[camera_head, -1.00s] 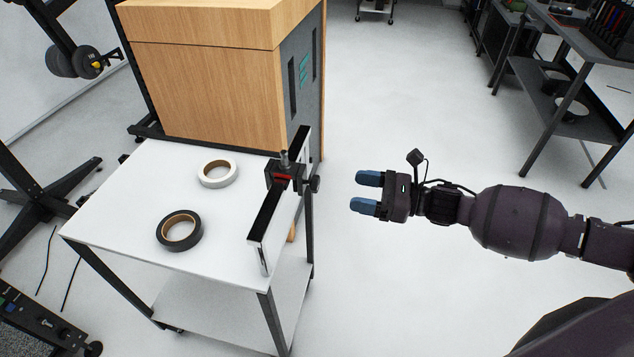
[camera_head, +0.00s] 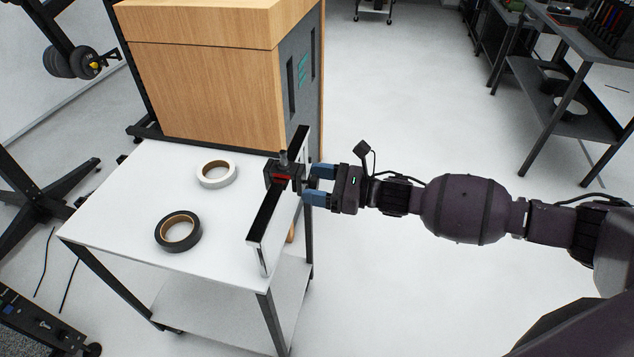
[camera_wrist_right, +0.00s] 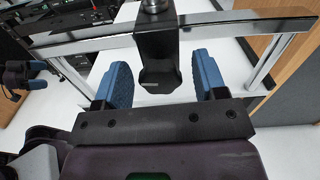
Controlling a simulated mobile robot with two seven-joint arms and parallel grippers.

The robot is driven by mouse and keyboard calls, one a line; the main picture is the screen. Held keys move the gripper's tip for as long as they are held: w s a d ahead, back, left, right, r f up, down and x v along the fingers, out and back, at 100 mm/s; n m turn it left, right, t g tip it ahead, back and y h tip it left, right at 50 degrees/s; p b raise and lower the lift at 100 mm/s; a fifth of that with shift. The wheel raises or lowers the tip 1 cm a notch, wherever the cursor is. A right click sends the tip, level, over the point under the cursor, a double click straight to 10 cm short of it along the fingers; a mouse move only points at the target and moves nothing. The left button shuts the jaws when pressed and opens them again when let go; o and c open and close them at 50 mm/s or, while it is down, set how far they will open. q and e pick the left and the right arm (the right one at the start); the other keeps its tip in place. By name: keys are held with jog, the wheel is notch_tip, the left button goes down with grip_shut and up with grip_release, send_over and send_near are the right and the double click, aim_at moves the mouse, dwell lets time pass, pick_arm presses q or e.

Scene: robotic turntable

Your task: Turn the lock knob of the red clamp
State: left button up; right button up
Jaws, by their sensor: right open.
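The red clamp (camera_head: 282,178), a dark block with a red strip, sits on the black-topped rail (camera_head: 268,215) along the table's right edge. Its side lock knob, at the clamp's right, is largely hidden by my right gripper (camera_head: 318,184) in the head view. That gripper is open, its blue fingers above and below the knob. In the right wrist view the dark clamp end (camera_wrist_right: 158,70) lies between the two fingers, with gaps on both sides. My left gripper (camera_wrist_right: 38,75) shows small at the left edge there, blue fingers apart and empty.
A white tape roll (camera_head: 216,174) and a black tape roll (camera_head: 178,232) lie on the white table (camera_head: 125,205). A wooden cabinet (camera_head: 205,85) stands behind the table. The floor right of the table is clear.

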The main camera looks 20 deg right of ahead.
jog(key=c, duration=0.9)
